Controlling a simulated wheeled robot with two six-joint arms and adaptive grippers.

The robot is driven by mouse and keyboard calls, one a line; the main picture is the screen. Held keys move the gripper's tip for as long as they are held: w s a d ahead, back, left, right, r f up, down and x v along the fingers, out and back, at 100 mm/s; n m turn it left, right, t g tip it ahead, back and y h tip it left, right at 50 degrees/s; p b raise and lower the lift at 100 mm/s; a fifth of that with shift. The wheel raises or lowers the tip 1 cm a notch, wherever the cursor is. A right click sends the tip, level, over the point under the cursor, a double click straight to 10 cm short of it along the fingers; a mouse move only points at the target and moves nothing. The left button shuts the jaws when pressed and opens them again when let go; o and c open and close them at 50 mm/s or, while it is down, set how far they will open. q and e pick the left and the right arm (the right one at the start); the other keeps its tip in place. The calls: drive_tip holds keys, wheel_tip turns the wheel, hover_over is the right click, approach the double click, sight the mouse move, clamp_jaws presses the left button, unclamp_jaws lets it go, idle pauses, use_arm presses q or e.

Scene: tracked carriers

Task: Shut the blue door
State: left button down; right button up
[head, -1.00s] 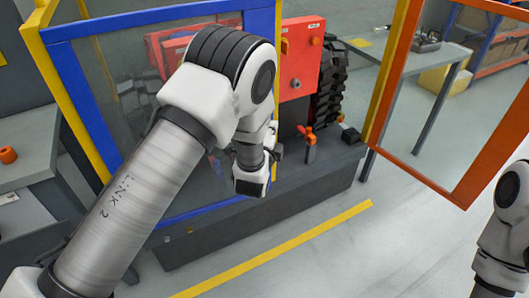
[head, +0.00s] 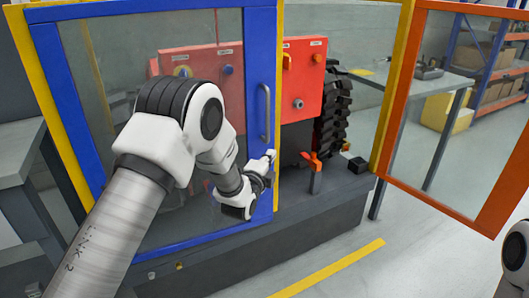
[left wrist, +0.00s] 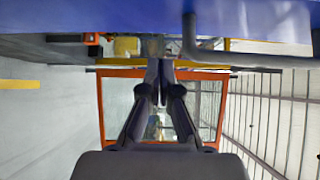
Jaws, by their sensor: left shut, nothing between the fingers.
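The blue door (head: 258,60) is a blue-framed clear panel at the left of the machine enclosure. It lies along or close to the front of the enclosure; I cannot tell whether a gap remains at its edge. Its grey upright handle (head: 264,112) is near the right edge. My left gripper (head: 269,160) is shut and empty, just below the handle by the door's right stile. In the left wrist view the shut fingers (left wrist: 161,82) point toward the blue frame (left wrist: 120,20) across the top. Contact cannot be told. My right gripper is out of view.
An orange-framed door (head: 392,110) stands swung outward at the right. A workbench (head: 445,82) stands behind. The floor in front is clear.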

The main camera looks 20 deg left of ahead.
sight(264, 149)
use_arm(q)
drive_tip(key=w+a, duration=0.2)
drive_tip(key=w, duration=0.1)
drive_tip(key=shift+w+a, duration=0.15)
drive_tip(key=shift+a, duration=0.25)
